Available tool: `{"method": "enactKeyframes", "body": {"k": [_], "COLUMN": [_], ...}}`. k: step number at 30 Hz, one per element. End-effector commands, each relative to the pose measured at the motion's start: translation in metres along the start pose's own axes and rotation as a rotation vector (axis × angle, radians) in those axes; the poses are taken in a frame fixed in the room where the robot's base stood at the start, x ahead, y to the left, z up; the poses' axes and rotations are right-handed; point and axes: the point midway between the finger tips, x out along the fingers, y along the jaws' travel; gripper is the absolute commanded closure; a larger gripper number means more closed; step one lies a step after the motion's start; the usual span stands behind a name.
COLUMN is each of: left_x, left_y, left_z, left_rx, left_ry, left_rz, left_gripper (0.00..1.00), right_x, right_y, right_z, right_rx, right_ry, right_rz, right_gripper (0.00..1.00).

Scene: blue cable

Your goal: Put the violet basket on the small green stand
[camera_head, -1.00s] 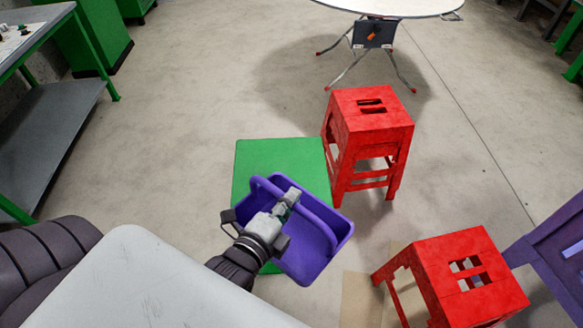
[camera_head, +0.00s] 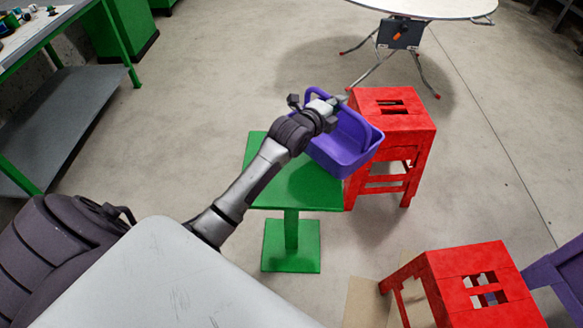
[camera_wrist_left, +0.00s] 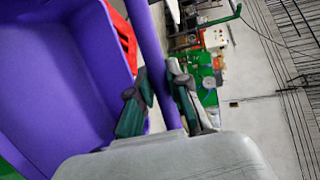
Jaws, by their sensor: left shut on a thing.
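The violet basket (camera_head: 345,152) hangs from my left gripper (camera_head: 332,104), which is shut on its handle. In the left wrist view the fingers (camera_wrist_left: 160,106) close around the violet handle (camera_wrist_left: 152,45), with the basket's body (camera_wrist_left: 55,75) on the left. The small green stand (camera_head: 290,192) has a square top on a post with a square base. The basket is over the far right part of the top in the head view; I cannot tell whether it touches. My right gripper is not in view.
A red stool (camera_head: 410,125) stands close to the right of the basket and the stand. Another red stool (camera_head: 470,285) is at the lower right, beside a violet piece of furniture (camera_head: 560,275). A round white table (camera_head: 430,8) is at the back. Open floor lies left of the stand.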

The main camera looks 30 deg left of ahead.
Motion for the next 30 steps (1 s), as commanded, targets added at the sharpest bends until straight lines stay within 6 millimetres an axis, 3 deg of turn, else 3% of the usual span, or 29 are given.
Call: {"method": "enactKeyframes", "body": {"k": [6, 11, 30], "left_x": [0.021, 0.021, -0.053], "left_y": [-0.023, -0.024, 0.058], "left_z": [0.028, 0.036, 0.091], "left_rx": [-0.009, -0.013, -0.012], "left_ry": [-0.028, -0.035, -0.035], "left_rz": [-0.005, -0.004, -0.004], "left_gripper": [1.00, 1.00, 1.00], "right_x": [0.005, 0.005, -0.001], "right_y": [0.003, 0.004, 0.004], "right_z": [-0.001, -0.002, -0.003], "right_rx": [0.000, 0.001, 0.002], "right_ry": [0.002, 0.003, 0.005], "right_rz": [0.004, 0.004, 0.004], "right_gripper": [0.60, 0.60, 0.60]}}
